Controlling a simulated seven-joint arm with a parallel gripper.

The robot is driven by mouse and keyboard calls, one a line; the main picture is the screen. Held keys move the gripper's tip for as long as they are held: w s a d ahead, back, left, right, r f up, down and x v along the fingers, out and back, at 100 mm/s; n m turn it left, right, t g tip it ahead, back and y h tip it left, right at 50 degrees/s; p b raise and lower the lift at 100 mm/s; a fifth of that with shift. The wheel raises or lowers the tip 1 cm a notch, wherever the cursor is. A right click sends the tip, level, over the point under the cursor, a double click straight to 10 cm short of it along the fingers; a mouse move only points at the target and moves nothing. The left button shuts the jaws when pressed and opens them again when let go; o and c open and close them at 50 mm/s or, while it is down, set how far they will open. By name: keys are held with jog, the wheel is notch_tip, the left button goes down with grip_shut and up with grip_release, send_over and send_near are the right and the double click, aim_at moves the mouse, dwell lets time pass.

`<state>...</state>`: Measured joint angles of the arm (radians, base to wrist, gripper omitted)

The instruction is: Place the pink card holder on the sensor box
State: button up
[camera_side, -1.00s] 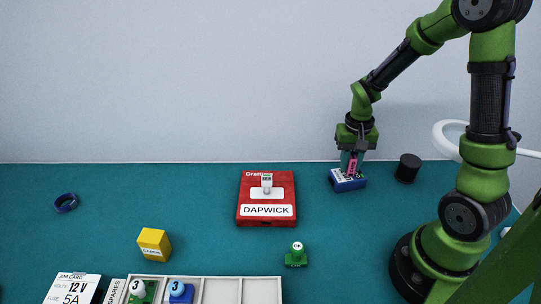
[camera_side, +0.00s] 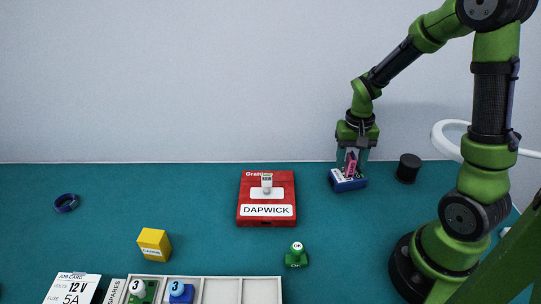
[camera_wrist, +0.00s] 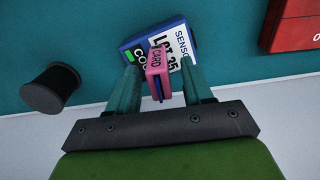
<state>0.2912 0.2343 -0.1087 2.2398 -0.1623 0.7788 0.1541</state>
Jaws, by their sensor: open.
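The pink card holder (camera_side: 351,163) stands on the blue and white sensor box (camera_side: 347,184) at the back of the table, leaning slightly in the side view. In the wrist view the pink card holder (camera_wrist: 158,68) covers part of the label on the sensor box (camera_wrist: 137,51). My gripper (camera_side: 353,165) is open, its fingers on either side of the card holder. The wrist view shows gaps between the card holder and both fingers of my gripper (camera_wrist: 160,80). The card holder's underside is hidden.
A black cylinder (camera_side: 408,168) stands just right of the sensor box. A red DAPWICK box (camera_side: 266,219) lies to the left. A green stamp-like piece (camera_side: 296,256), a yellow block (camera_side: 154,244), a blue ring (camera_side: 66,203) and a grey tray (camera_side: 225,279) lie farther off.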

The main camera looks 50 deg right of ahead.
aim_at(352, 155)
notch_tip(352, 155, up, 10)
jog(key=s+a+r+n+t+y, duration=0.1)
jog(key=s+a+r+n+t, duration=0.1)
jog(key=a, duration=0.5)
jog(key=s+a+r+n+t+y, duration=0.1)
jog(key=s+a+r+n+t, duration=0.2)
jog(key=a+r+t, duration=0.2)
jog(key=a+r, duration=0.2)
jog(key=a, duration=0.1)
jog(key=shift+s, duration=0.2)
